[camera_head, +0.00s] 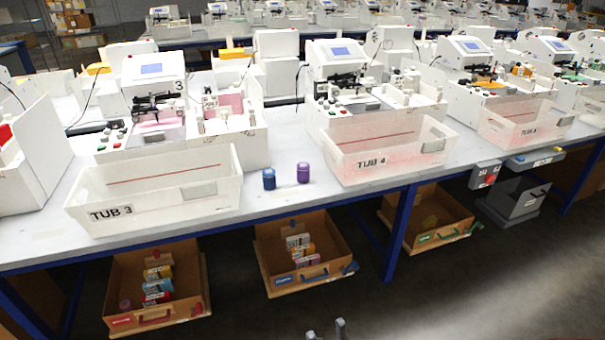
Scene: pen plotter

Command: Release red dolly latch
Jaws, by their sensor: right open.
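The red dolly (116,322) is a brown open box on the floor under the table at the lower left. It has a red label and a dark red handle on its front and holds several small coloured packs. A small reddish part (197,309) at its front right corner may be the latch; it is too small to tell its position. My right gripper (326,331) shows only its two grey fingertips at the bottom edge, apart and empty, well right of the red dolly. My left gripper is not in view.
A blue-marked dolly (312,278) and a green-marked dolly (441,237) stand further right under the table. A blue table leg (400,232) stands between them. Tub 3 (160,212) and Tub 4 (400,162) sit on the white table. Dark floor in front is clear.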

